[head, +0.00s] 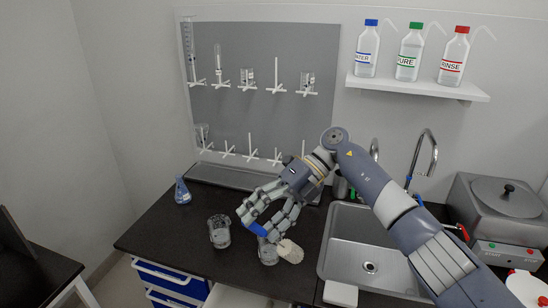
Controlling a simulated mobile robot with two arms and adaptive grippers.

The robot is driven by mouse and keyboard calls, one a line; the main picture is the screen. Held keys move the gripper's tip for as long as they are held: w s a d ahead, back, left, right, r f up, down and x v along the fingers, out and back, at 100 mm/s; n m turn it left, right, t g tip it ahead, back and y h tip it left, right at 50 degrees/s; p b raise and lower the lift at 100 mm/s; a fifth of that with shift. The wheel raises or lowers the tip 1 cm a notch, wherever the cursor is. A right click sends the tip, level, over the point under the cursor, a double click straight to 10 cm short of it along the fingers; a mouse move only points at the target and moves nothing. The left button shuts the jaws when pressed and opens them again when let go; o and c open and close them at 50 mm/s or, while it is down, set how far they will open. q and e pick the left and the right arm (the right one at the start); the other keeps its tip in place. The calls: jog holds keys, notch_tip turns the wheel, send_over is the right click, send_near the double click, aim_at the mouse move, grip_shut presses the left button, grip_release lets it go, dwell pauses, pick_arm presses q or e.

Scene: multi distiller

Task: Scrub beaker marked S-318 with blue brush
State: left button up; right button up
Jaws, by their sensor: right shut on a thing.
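My right gripper (262,222) is shut on a brush with a blue handle (257,230) and a whitish bristle head (290,251). It holds the brush over the black counter, in front of the drying rack. A clear beaker (268,254) stands just below the gripper, partly hidden; the bristle head overlaps its right side in the picture, and I cannot tell whether they touch. Another clear beaker (219,232) stands to the left of the gripper. No marking such as S-318 can be read on either beaker. My left gripper is not in view.
A blue-marked flask (182,191) stands at the counter's back left. A sink (368,250) with taps lies right of the beakers. A grey heated bath (497,210) stands at far right. Wash bottles (410,53) stand on a wall shelf. The counter's left front is clear.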

jog(key=w+d+r+m+t+y+p, duration=0.1)
jog(key=w+r+m+t+p, duration=0.2)
jog(key=w+m+t, duration=0.45)
jog(key=w+d+r+m+t+y+p, duration=0.15)
jog(key=w+r+m+t+p, duration=0.3)
jog(key=m+t, duration=0.5)
notch_tip(320, 180, down, 6)
jog(key=w+n+t+b, duration=0.1)
jog(key=b, duration=0.7)
jog(key=shift+d+f+n, duration=0.2)
jog(key=shift+n, duration=0.2)
jog(key=shift+p, duration=0.9)
dwell(0.4)
notch_tip(320, 180, down, 9)
jog(key=b, duration=0.6)
jog(key=shift+f, duration=0.15)
dwell(0.5)
